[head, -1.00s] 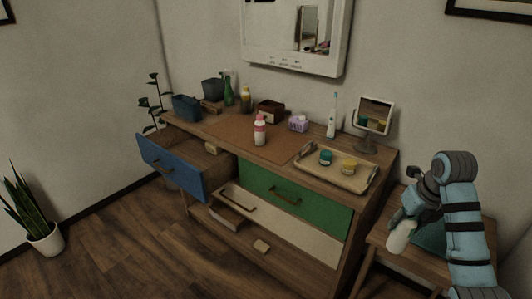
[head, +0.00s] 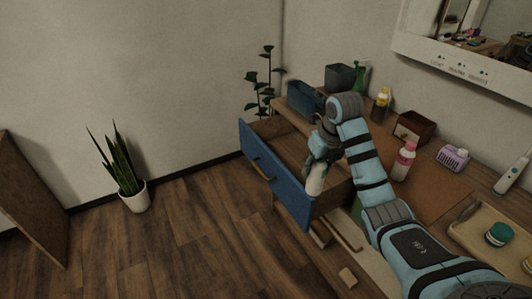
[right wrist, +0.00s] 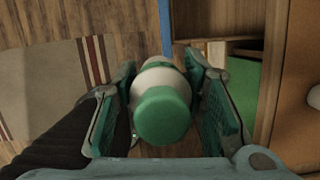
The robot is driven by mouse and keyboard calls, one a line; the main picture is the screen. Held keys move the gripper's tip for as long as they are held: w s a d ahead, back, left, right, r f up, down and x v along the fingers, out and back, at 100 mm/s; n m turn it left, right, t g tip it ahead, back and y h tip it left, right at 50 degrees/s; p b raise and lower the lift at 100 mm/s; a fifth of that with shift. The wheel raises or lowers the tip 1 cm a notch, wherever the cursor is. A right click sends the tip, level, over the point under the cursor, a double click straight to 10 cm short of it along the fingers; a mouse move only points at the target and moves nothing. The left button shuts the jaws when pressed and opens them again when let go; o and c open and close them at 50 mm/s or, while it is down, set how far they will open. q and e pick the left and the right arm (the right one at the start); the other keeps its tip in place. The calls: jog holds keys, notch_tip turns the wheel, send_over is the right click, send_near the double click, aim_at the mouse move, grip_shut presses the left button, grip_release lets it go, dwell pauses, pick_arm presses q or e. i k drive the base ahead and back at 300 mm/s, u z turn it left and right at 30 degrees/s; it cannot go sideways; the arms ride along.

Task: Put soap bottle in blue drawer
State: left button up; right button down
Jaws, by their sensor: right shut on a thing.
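The soap bottle, white with a green cap (right wrist: 163,114), is between the fingers of my right gripper (right wrist: 166,102). In the head view, my right gripper (head: 322,158) points down, shut on the bottle (head: 315,182). The blue drawer (head: 275,176) is pulled open at the left end of the dresser. The bottle appears above the drawer's near right corner, overlapping the end of its front panel. In the right wrist view the drawer's blue edge (right wrist: 166,28) shows just beyond the bottle. I cannot tell the bottle's exact height above the drawer. My left gripper is not in view.
A pink-and-white bottle (head: 404,161), a yellow-topped bottle (head: 380,104), a brown box (head: 411,126) and a purple item (head: 453,157) stand on the dresser. A dark blue bin (head: 304,99) stands behind the drawer. The floor left of the drawer is clear up to a potted plant (head: 131,195).

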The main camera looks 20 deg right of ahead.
aim_at(290, 165)
jog(key=z, duration=0.05)
jog(key=i, duration=1.4)
jog(key=z, duration=0.4)
